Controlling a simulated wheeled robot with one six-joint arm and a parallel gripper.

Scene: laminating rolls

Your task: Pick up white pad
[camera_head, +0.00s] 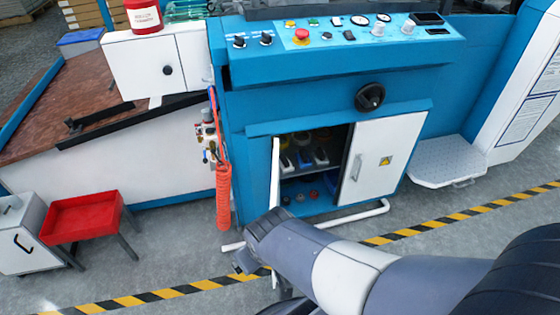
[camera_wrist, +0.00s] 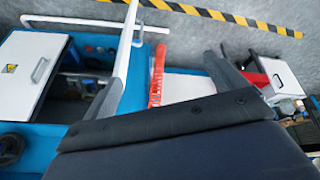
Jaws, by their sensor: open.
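Several small items with white parts stand on the shelf inside the open cabinet, and one white item (camera_head: 303,159) sits near the middle. I cannot tell for sure which of them is the white pad. In the head view, my arm ends low in front of the cabinet, and the fingers are mostly hidden.
A white floor rail (camera_head: 345,217) runs before the cabinet. A red coiled hose (camera_head: 223,195) hangs to its left. A red tray (camera_head: 82,217) stands at the left, and a metal step (camera_head: 447,160) at the right. Open floor with black-yellow tape lies in front.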

